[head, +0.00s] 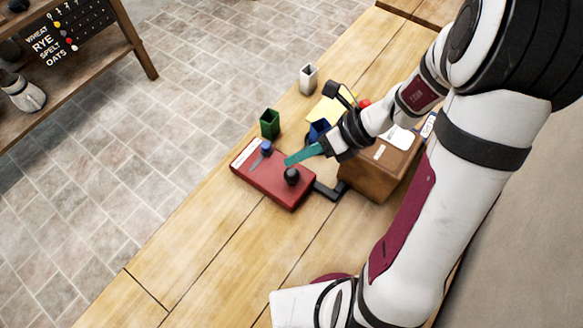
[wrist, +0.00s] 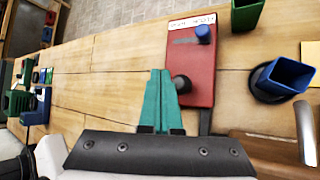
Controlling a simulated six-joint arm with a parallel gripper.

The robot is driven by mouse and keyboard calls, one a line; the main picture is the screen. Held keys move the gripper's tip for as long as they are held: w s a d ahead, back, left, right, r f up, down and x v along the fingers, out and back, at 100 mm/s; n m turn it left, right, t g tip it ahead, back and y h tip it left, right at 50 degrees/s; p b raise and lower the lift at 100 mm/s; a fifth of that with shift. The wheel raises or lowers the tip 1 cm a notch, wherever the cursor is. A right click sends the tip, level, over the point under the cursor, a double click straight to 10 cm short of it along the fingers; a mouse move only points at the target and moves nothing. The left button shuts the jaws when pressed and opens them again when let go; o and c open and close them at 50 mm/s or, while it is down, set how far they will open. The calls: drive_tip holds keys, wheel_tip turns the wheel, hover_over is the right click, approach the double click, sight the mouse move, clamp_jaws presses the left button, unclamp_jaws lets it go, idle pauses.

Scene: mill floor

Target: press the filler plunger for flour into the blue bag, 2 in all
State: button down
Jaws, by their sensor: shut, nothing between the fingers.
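The red box (head: 272,182) lies on the wooden table, with a round black knob (head: 292,175) and a blue knob (head: 266,147) on top; I cannot tell for certain which is the filler plunger. In the wrist view the black knob (wrist: 182,84) is just right of my fingers. The open-topped blue bag (head: 319,128) stands behind my gripper and is partly hidden in the head view; in the wrist view the blue bag (wrist: 284,76) has a black ring at its base. My gripper (head: 288,161) has teal fingers, shut and empty, beside the black knob.
A green bag (head: 270,123) stands behind the red box and a white bag (head: 308,78) farther back. A brown box (head: 378,170) stands right of the red box, below my forearm. A yellow sheet (head: 325,110) lies behind the blue bag. The table's front left is clear.

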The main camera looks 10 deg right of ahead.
sight(288, 173)
drive_tip(key=shift+f, duration=1.4)
idle(0.9)
drive_tip(key=shift+f, duration=0.4)
drive_tip(key=shift+f, duration=0.9)
idle(0.8)
drive_tip(key=shift+r, duration=1.35)
drive_tip(key=shift+r, duration=2.5)
